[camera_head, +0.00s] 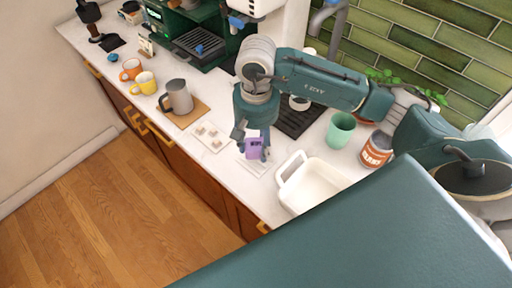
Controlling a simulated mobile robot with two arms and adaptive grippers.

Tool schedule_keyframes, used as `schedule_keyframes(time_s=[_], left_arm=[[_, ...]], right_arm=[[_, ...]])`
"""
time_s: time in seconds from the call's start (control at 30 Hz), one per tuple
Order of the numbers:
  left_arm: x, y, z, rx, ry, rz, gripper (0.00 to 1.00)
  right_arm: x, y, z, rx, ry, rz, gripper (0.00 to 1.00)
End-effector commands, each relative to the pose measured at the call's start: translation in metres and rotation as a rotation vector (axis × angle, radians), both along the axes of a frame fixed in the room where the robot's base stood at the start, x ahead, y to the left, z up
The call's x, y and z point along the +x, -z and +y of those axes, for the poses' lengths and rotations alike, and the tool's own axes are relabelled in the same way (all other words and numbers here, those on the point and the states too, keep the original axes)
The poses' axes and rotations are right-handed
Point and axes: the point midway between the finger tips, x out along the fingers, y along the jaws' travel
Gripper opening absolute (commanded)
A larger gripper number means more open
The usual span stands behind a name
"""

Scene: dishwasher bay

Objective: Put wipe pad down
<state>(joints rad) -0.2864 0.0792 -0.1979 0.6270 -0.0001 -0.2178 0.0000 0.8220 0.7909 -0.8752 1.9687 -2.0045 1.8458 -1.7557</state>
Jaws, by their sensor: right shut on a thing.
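The wipe pad (254,147) is a small purple block with a lighter top. My right gripper (252,151) points down over the white counter and is shut on the pad. The pad is just above or on a pale flat square (248,166) on the counter; I cannot tell whether they touch. My left gripper is not in view.
A white tub (284,185) stands close right of the gripper. A pale tray with small pieces (207,137) lies left, beside a grey pitcher (177,97) on a wooden board. A green cup (340,130) and a labelled can (377,149) stand right.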

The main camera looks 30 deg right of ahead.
Motion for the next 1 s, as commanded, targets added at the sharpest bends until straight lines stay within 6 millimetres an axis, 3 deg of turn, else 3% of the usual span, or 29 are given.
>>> schedule_keyframes(time_s=[0.13,0.27,0.63,0.67,0.73,1.0], left_arm=[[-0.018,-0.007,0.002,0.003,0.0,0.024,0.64],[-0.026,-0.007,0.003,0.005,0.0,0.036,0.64],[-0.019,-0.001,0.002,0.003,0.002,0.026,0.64],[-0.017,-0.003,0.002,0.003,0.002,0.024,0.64],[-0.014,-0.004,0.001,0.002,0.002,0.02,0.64],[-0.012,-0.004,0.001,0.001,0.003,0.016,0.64]], right_arm=[[-0.001,0.021,0.0,0.0,0.001,0.007,0.2],[0.0,0.03,0.0,0.0,0.0,0.002,0.2],[0.0,0.034,0.0,-0.001,0.0,0.0,0.2],[0.0,0.032,0.0,-0.001,0.0,0.0,0.51],[0.0,0.032,0.0,-0.001,0.0,0.0,0.64],[0.0,0.032,0.0,0.0,0.0,0.001,0.64]])
